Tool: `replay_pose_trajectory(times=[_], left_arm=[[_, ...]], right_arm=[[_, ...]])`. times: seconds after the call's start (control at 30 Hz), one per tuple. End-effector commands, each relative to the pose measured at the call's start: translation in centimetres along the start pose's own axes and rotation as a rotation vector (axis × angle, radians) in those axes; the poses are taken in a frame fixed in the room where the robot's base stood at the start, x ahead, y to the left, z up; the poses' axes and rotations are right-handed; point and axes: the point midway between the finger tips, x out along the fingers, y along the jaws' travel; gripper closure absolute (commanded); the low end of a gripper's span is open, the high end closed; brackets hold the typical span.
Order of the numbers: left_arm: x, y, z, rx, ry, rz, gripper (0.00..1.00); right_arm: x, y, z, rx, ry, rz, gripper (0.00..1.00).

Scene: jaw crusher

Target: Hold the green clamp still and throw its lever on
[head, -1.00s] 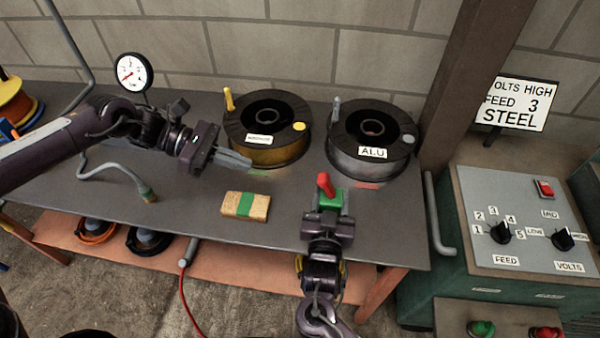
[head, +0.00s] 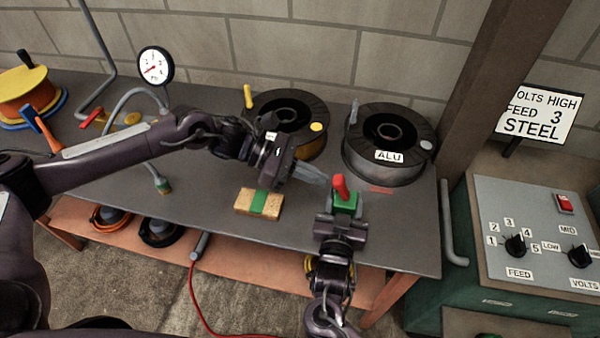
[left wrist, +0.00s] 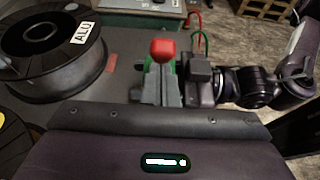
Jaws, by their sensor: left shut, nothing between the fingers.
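The green clamp (head: 346,204) sits near the front right of the bench. Its red-tipped lever (head: 340,186) stands up, leaning slightly left in the head view; the red knob (left wrist: 163,49) also shows in the left wrist view. My right gripper (head: 341,212) reaches in from the front and is shut on the clamp's body. My left gripper (head: 322,179) is shut and empty, its fingertips just left of the lever and close to it. In the left wrist view, the left fingers (left wrist: 157,86) partly hide the clamp. I cannot tell whether they touch the lever.
The ALU spool (head: 389,172) stands behind the clamp, with another dark spool (head: 318,106) to its left. A gauge (head: 155,66) stands at the back. A control cabinet (head: 540,215) is at right.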

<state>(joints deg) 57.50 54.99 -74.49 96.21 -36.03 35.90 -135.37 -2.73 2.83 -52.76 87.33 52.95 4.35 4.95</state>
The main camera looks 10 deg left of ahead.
Motion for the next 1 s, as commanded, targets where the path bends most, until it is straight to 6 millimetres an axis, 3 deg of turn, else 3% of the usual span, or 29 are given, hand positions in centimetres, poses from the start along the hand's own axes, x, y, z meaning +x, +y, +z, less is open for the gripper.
replay_pose_trajectory(times=[1.0], left_arm=[[0.5, 0.0, 1.1, 0.001, 0.101, -0.002, 1.0]], right_arm=[[0.0, 0.0, 0.0, -0.001, -0.001, 0.001, 0.93]])
